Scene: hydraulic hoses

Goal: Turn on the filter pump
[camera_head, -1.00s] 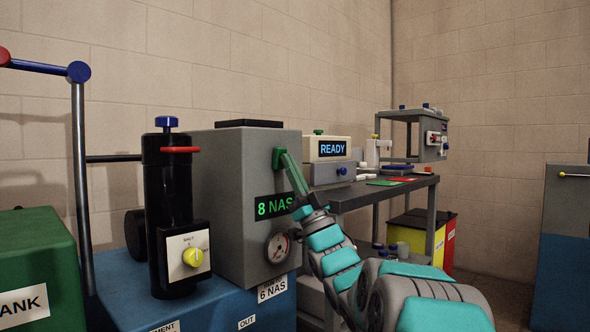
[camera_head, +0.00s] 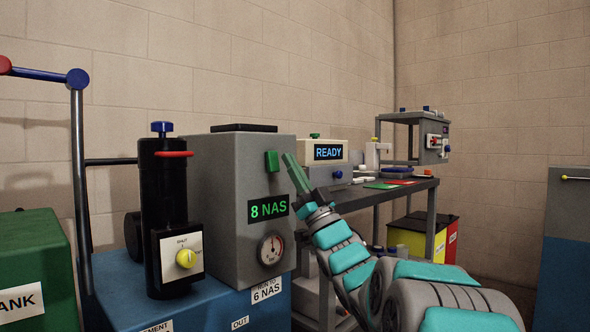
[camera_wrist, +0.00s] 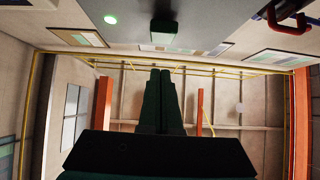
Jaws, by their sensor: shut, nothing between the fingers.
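The filter unit (camera_head: 228,238) is a grey box on a blue base. Its front has a green button (camera_head: 272,162), a green-lit "8 NAS" display (camera_head: 268,207) and a round gauge (camera_head: 270,248). My gripper (camera_head: 291,160) has its green fingers shut and empty, tips just right of the button and apart from it in the picture. In the wrist view the green button (camera_wrist: 172,42) sits on the grey panel (camera_wrist: 215,28) beyond the shut fingers (camera_wrist: 163,80). A small green light (camera_wrist: 110,19) glows on that panel.
A black filter cylinder (camera_head: 168,175) with a yellow knob (camera_head: 186,258) stands left of the box. A green tank (camera_head: 30,265) is at the far left. A bench (camera_head: 385,192) with a "READY" device (camera_head: 322,150) stands behind my arm. Yellow and red bins are under it.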

